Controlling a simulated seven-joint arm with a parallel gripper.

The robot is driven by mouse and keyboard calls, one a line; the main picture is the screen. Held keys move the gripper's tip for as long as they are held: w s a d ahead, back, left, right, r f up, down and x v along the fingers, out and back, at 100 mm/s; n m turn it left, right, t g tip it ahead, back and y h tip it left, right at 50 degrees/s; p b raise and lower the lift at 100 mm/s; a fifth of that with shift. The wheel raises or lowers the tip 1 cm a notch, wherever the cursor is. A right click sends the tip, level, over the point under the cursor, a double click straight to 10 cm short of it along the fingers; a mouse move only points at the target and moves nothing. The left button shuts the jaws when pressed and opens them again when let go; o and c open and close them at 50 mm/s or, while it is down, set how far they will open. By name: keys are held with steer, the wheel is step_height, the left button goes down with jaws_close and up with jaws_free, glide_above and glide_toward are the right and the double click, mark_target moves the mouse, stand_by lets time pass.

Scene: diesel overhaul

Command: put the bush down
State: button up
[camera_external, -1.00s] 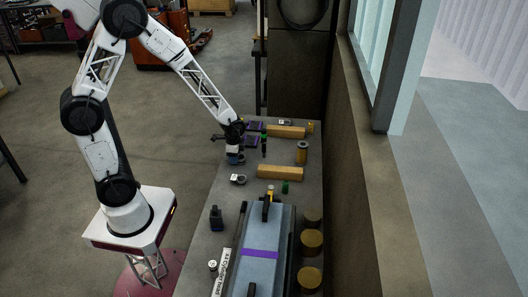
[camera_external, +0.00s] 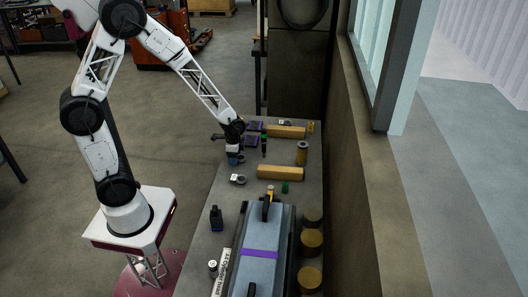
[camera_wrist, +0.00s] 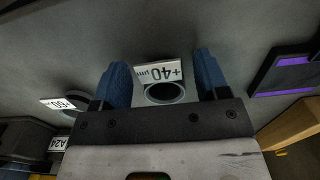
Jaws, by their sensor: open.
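The bush (camera_wrist: 164,94) is a grey ring with a white "+40 µm" label, seen in the wrist view between my fingertips. It appears to rest on the grey bench top, though its underside is hidden. My gripper (camera_wrist: 163,82) is open, with a blue finger on each side of the bush and a visible gap at both sides. In the external view my gripper (camera_external: 234,158) is low over the bench's left part, and the bush cannot be made out there. A second ring labelled "+60" (camera_wrist: 76,103) lies to the left in the wrist view.
The other ring (camera_external: 238,179) lies just nearer on the bench in the external view. A purple-lined tray (camera_wrist: 283,76) is at right in the wrist view. Wooden blocks (camera_external: 279,172), a brass cylinder (camera_external: 302,153) and a large blue-grey engine part (camera_external: 260,240) occupy the bench's right and front.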

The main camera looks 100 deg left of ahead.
step_height(320, 180, up, 12)
steer(key=shift+f, duration=0.15)
stand_by(0.5)
stand_by(0.5)
steer(key=s+d+r+t, duration=0.1)
steer(key=d+r, duration=0.5)
steer(key=d, duration=0.3)
steer(key=d+r, duration=0.5)
steer(key=d, duration=0.4)
steer(key=s+d+r, duration=0.4)
steer(key=s+d, duration=0.1)
steer(key=d, duration=0.2)
steer(key=s+d+r+t, duration=0.1)
steer(key=s+d+r, duration=0.2)
steer(key=s+d, duration=0.3)
steer(key=shift+s+d+r+t, duration=0.15)
steer(key=shift+d+r+t, duration=0.2)
steer(key=shift+d, duration=0.85)
